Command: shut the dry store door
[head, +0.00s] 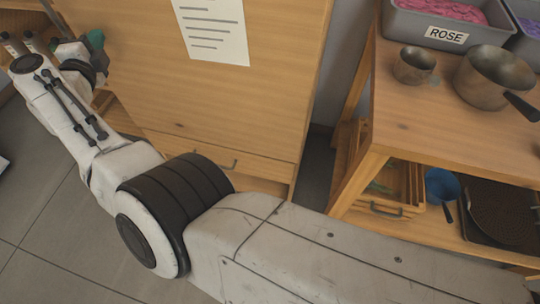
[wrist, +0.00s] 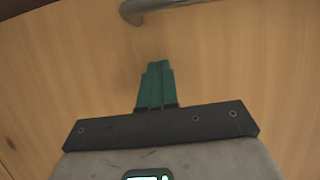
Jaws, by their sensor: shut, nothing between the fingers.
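The dry store door appears as a large pale wooden panel (head: 150,70) with a printed sheet (head: 212,30) on it in the head view. I cannot tell for sure how far it stands open. In the wrist view a wooden face (wrist: 60,65) fills the picture, with a grey metal bar handle (wrist: 160,8) at the top edge. My gripper (wrist: 157,70) has its teal fingers together, empty, pointing at the wood below the handle. Whether the fingertips touch it is unclear. In the head view my gripper (head: 96,38) is at the upper left, beyond the panel's left edge.
At right a wooden bench (head: 420,130) carries metal pots (head: 490,75) and a grey bin marked ROSE (head: 445,37). A blue pan (head: 440,185) is on its lower shelf.

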